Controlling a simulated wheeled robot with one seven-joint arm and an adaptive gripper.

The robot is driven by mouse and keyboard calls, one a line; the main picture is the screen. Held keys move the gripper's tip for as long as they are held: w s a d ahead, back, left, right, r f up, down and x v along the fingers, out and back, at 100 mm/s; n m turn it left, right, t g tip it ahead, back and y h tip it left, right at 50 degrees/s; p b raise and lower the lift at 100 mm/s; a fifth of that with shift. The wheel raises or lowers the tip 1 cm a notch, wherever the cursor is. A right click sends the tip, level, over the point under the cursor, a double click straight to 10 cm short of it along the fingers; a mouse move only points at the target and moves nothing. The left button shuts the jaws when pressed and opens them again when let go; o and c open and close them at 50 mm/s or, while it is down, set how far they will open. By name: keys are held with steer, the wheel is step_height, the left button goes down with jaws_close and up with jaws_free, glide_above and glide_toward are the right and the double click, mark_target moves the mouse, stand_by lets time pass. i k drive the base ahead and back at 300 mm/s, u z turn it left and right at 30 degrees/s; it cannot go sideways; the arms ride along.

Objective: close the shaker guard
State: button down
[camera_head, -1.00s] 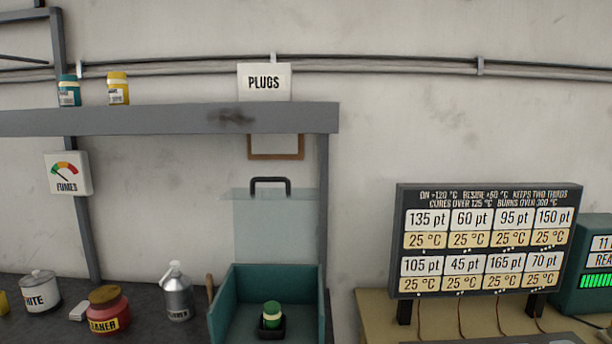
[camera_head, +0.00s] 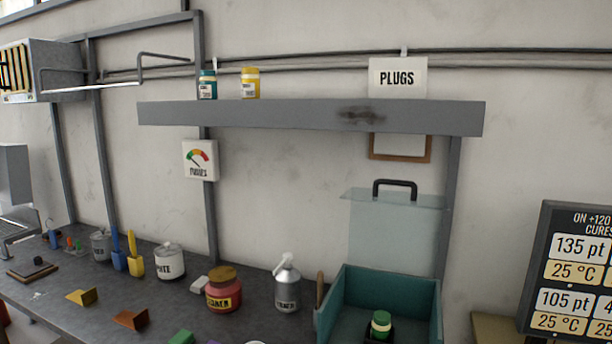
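The shaker is a teal open-topped box (camera_head: 338,300) at the lower right of the head view, cut off by the bottom edge. A small green-capped jar (camera_head: 380,325) stands inside it in a dark holder. The shaker guard, a clear panel (camera_head: 392,238) with a black handle (camera_head: 395,188) on top, stands raised above the back of the box, so the guard is open. My gripper is not in view.
A grey shelf (camera_head: 270,117) with two small jars overhangs the bench. A red jar (camera_head: 223,291) and a metal bottle (camera_head: 287,285) stand left of the shaker. Several pots and coloured wedges lie farther left. A temperature board (camera_head: 575,270) is at right.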

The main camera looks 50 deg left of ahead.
mark_target(414, 196)
steer(key=u, duration=1.45)
